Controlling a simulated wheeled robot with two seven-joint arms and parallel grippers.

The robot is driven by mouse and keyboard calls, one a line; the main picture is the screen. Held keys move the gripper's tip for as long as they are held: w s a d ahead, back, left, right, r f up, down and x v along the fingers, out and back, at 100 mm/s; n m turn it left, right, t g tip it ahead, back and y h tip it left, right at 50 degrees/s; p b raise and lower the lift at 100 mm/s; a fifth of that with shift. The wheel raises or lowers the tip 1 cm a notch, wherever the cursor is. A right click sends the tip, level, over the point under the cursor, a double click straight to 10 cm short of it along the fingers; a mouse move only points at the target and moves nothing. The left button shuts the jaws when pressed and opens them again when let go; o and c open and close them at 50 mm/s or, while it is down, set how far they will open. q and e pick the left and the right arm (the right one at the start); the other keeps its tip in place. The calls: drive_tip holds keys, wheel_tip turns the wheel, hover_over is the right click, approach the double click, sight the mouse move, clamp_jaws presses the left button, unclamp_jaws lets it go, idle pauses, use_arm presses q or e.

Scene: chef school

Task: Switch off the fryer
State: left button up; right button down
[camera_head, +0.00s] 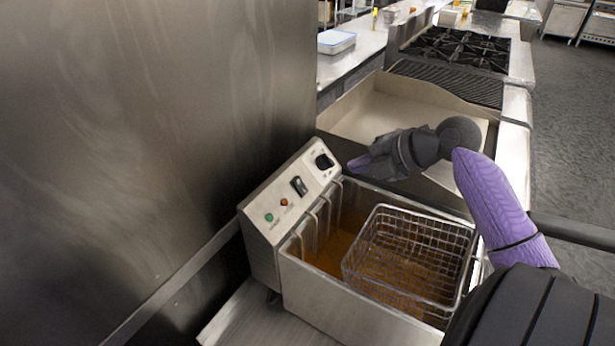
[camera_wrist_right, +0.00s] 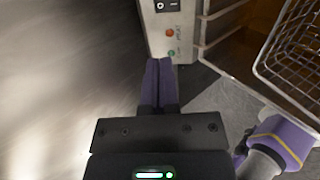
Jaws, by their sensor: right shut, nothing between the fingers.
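The fryer (camera_head: 335,302) stands at the centre of the head view, with oil and a wire basket (camera_head: 408,254) in it. Its sloped control panel (camera_head: 262,200) carries a black knob (camera_head: 324,161), a black rocker switch (camera_head: 298,185), a red light (camera_head: 284,202) and a green light (camera_head: 268,217). The switch (camera_wrist_right: 167,5) is cut by the top edge of the wrist view. My right gripper (camera_head: 352,166) is shut and empty, just right of the knob in the head view, apparently apart from the panel. Its purple fingers show in the wrist view (camera_wrist_right: 158,63). My left gripper is not in view.
A tall metal wall (camera_head: 150,120) stands close to the left of the fryer. Behind the fryer are a shallow pan-like station (camera_head: 405,110), a grill and a burner range (camera_head: 455,48). A blue-white container (camera_head: 336,41) sits on the back counter.

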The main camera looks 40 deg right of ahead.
sight(298, 182)
drive_tip(key=b+x, duration=0.1)
drive_tip(key=x, duration=1.3)
drive_tip(key=shift+b, duration=0.4)
drive_tip(key=shift+w+f+b, duration=0.15)
drive_tip(key=shift+f+b, duration=0.2)
drive_tip(key=shift+b, duration=0.2)
drive_tip(key=shift+r, duration=0.3)
drive_tip(key=shift+r+p, duration=0.7)
drive_tip(key=shift+w, duration=0.1)
